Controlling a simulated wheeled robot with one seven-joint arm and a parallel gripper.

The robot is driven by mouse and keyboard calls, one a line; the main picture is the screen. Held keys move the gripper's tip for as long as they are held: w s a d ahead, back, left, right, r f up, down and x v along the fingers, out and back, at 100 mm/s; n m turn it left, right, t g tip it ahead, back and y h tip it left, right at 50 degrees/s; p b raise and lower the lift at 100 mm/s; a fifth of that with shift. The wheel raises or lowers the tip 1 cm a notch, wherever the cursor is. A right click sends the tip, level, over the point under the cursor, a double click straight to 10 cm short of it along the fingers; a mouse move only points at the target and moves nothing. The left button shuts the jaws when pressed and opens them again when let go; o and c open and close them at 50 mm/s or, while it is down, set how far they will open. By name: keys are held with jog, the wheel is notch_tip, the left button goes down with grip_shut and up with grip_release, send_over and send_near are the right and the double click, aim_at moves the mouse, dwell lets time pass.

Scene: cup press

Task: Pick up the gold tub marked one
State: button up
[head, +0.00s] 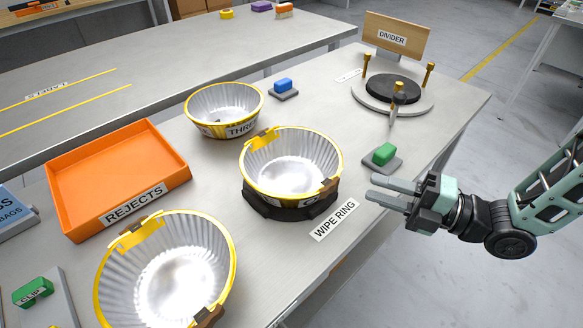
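Three silver fluted tubs with gold rims stand on the grey table. The back tub (224,104) is marked "THREE". The middle tub (291,165) sits in a dark ring; its label is partly hidden and I cannot read it. The front-left tub (166,270) shows no readable label. I cannot tell which tub is marked one. The middle and front-left tubs have brown and gold clips on their rims. My gripper (368,187) is open and empty, fingers pointing left, to the right of the middle tub and apart from it.
A "WIPE RING" label (334,219) lies beside the dark ring. A green block (383,153) on a grey base is near my gripper. An orange "REJECTS" tray (117,178) is at left. A round stand (393,92) with gold posts and a "DIVIDER" board (396,36) is at back right.

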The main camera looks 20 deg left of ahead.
jog(key=shift+a+r+p, duration=0.15)
jog(key=shift+a+p, duration=0.2)
jog(key=shift+a, duration=2.85)
